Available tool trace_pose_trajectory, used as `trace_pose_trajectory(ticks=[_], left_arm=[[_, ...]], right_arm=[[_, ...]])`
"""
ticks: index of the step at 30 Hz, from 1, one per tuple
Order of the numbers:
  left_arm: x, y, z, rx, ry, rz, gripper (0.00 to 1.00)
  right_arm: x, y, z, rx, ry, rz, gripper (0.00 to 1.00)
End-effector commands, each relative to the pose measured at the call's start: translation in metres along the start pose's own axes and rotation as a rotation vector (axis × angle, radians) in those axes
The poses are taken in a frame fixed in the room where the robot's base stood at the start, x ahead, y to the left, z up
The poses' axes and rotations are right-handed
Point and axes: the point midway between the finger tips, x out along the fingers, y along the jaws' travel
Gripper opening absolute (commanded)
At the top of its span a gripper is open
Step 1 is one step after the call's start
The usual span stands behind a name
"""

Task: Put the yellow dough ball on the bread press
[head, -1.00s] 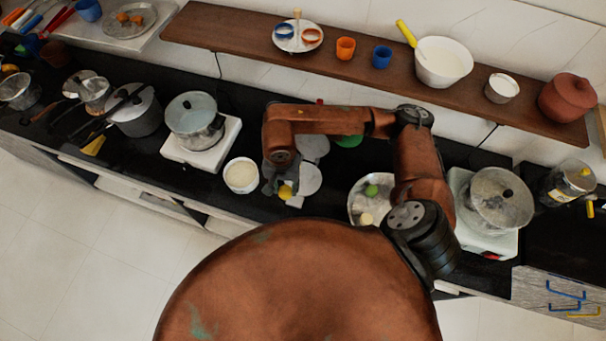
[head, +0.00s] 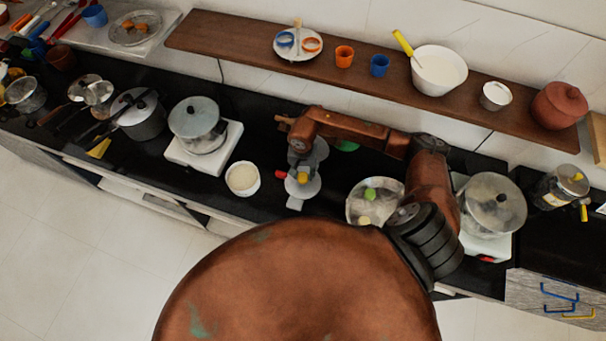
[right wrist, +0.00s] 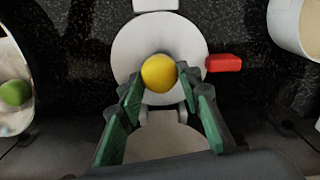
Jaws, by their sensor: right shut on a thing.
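The yellow dough ball (head: 303,178) is between the fingers of my right gripper (head: 301,174). In the right wrist view the ball (right wrist: 159,73) sits at the tips of the green-padded fingers (right wrist: 160,79), which are shut on it. The bread press is pale grey, with a round plate (head: 311,189) under or just behind the ball. In the right wrist view this plate (right wrist: 125,56) lies directly behind the ball, and a second round part (right wrist: 165,140) shows between the fingers. I cannot tell whether the ball touches the plate. My left gripper is out of view.
A red-tipped handle (right wrist: 223,63) sticks out beside the plate. A metal bowl (head: 352,211) with a green ball (head: 370,194) and a paler ball stands to the right. A white bowl (head: 242,190) stands to the left. A shelf (head: 225,45) runs behind.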

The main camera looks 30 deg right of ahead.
Motion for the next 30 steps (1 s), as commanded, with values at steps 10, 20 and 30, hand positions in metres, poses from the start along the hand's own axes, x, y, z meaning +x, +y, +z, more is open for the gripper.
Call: trace_pose_trajectory(ticks=[10, 20, 30], left_arm=[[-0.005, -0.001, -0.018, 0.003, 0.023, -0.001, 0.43], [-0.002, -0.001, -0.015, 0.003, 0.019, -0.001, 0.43], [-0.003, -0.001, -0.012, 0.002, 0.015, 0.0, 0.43]], right_arm=[[0.014, -0.001, -0.001, 0.0, 0.002, -0.002, 0.13], [0.016, -0.001, 0.0, 0.0, 0.002, -0.001, 0.44], [0.016, -0.001, 0.0, 0.0, 0.002, -0.001, 0.5]])
